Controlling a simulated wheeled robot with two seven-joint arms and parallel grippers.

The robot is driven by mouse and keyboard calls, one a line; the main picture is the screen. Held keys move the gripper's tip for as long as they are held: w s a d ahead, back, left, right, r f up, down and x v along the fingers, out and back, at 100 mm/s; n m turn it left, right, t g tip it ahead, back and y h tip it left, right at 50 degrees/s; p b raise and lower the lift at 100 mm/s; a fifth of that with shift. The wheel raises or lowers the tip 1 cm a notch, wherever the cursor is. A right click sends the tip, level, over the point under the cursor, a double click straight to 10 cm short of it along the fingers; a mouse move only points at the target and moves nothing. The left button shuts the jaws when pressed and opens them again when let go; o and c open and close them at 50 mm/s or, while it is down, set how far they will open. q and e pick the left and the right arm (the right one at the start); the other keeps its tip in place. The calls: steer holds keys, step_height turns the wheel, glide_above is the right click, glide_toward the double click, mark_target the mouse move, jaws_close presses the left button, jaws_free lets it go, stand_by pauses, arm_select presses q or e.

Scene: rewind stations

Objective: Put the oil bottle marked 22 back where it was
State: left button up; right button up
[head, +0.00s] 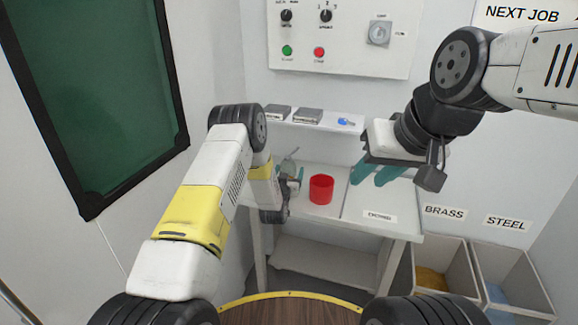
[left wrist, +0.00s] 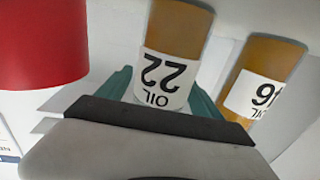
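The oil bottle marked 22 (left wrist: 172,40) is amber with a white label and appears upside down in the left wrist view. The teal fingers of my left gripper (left wrist: 160,88) lie close along both sides of its label. I cannot tell if they press on it. In the head view my left arm hides most of this gripper and the bottle near the bench's left end. My right gripper (head: 375,174) is open and empty, held above the right part of the bench.
A second amber oil bottle (left wrist: 267,62) stands close beside bottle 22. A red cup (head: 321,189) is on the white bench (head: 325,211). A shelf (head: 310,124) holds dark boxes and a small blue item. BRASS (head: 430,252) and STEEL (head: 508,260) bins stand at right.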

arm_select(q)
steer(key=shift+r, duration=0.2)
steer(key=s+a, duration=0.2)
steer(key=s, duration=0.9)
steer(key=w+a+r+g, duration=0.2)
steer(key=a+r, duration=0.1)
steer(key=r, duration=0.9)
steer(key=s+a+r+n+g+y, duration=0.1)
steer(key=s+a+r+g, duration=0.3)
steer(key=s+r, duration=0.55)
steer(key=s+a+r+g, duration=0.1)
steer(key=s+r, duration=0.1)
steer(key=s, duration=0.7)
steer(key=s+a+r+g, duration=0.2)
steer(key=s+r, duration=0.1)
steer(key=s, duration=0.7)
steer(key=s+a+r+g, duration=0.2)
steer(key=s+r, duration=0.1)
steer(key=s, duration=0.7)
steer(key=shift+r+n, duration=0.15)
steer(key=shift+n, duration=0.15)
steer(key=shift+s, duration=0.1)
steer(key=shift+c, duration=0.5)
